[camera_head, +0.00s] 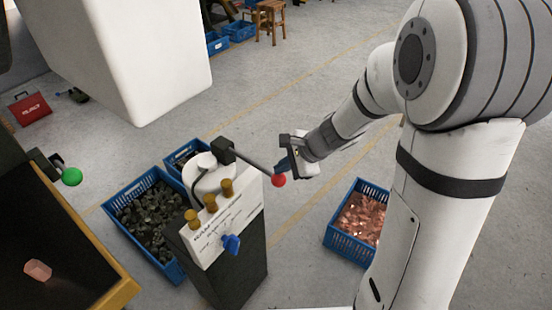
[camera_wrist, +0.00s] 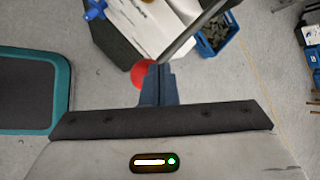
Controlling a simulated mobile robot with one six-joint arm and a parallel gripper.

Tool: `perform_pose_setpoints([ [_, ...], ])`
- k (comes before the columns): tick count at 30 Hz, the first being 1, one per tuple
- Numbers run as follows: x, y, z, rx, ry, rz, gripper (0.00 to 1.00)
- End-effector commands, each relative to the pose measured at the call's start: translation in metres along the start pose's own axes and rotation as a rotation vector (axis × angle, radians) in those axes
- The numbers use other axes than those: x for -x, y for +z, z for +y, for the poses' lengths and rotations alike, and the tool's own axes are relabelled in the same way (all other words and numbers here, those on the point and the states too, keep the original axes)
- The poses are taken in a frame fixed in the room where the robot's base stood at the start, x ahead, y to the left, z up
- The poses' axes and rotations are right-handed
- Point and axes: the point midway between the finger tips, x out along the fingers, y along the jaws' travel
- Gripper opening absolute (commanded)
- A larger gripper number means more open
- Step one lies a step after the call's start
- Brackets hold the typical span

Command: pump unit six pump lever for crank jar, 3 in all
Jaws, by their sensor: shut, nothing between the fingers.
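The pump unit (camera_head: 225,235) stands on a dark pedestal, with a white face plate, several brass knobs and a blue knob (camera_head: 231,243). Its dark pump lever (camera_head: 252,161) slants down to the right from a black block and ends in a red ball (camera_head: 279,180). My gripper (camera_head: 288,165) is at the ball end of the lever, just above the red ball. In the wrist view the shut fingers (camera_wrist: 158,84) partly cover the red ball (camera_wrist: 139,73), with nothing between them. I cannot tell if they touch it. I cannot make out which part is the crank jar.
A blue crate (camera_head: 150,225) of dark pieces stands left of the unit. A blue crate (camera_head: 337,240) of copper pieces stands right. A dark bench with a wooden edge (camera_head: 117,296) and a green ball (camera_head: 71,176) are at left. Grey floor is open behind.

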Motion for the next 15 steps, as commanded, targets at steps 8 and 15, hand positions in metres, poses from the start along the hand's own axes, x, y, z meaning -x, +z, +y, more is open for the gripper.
perform_pose_setpoints([
  [8,0.013,0.011,-0.009,-0.001,0.001,-0.003,0.00],
  [15,0.023,0.018,-0.017,0.000,0.001,-0.003,0.00],
])
